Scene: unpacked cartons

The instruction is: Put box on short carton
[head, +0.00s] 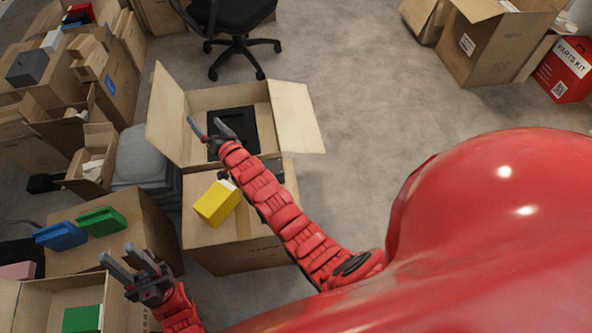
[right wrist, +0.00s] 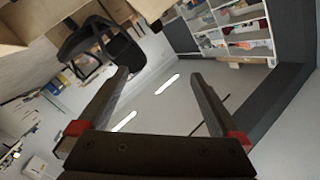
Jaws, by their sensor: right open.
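A yellow box (head: 217,204) with a white end lies at an angle on top of a low brown carton (head: 232,259) in the head view. My right gripper (head: 208,126) is open and empty, beyond the yellow box, over an open carton (head: 180,112) with a black item (head: 243,124) inside. In the right wrist view my right gripper (right wrist: 160,100) has its fingers spread with nothing between them. My left gripper (head: 122,263) is open at the lower left, apart from the yellow box. My right forearm hides part of the low carton's top.
A blue tray (head: 60,236) and a green tray (head: 101,221) lie on a carton at the left. An open carton holding a green box (head: 82,320) stands at the lower left. An office chair (head: 237,37) stands behind.

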